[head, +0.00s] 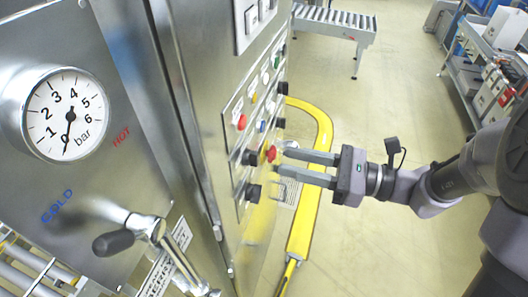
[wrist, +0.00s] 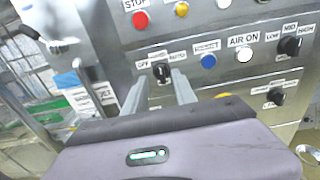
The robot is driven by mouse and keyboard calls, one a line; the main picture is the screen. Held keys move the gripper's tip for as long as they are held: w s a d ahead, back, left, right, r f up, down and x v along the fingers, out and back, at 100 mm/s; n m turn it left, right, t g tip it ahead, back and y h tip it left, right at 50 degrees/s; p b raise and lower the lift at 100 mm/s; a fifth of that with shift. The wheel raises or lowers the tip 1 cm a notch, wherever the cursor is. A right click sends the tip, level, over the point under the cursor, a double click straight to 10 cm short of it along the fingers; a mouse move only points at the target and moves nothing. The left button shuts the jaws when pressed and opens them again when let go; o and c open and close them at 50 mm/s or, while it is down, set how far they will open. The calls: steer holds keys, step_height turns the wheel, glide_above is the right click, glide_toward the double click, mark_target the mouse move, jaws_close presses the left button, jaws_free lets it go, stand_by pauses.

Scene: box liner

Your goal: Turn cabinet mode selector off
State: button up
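The mode selector is a black knob (wrist: 160,72) with a pale mark, under a label that appears to read OFF, HAND, AUTO. In the wrist view it sits between and beyond my two finger ends. I cannot tell its exact setting. In the head view it appears to be the black knob (head: 249,157) on the left of the panel's middle row. My gripper (head: 281,162) is open, with two parallel grey fingers pointing at the panel. It also shows in the wrist view (wrist: 160,82). The fingers look empty and short of the knob; contact is not visible.
Near the selector are a red STOP button (wrist: 140,20), a blue REJECT button (wrist: 208,61), a white AIR ON button (wrist: 244,54) and a LOW-MID-HIGH knob (wrist: 290,46). A red mushroom button (head: 271,153) projects near my fingers. A valve handle (head: 115,241) sticks out lower left.

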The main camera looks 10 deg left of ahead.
mark_target(252, 158)
steer(key=a, duration=0.7)
steer(key=shift+w, duration=0.25)
jaws_close()
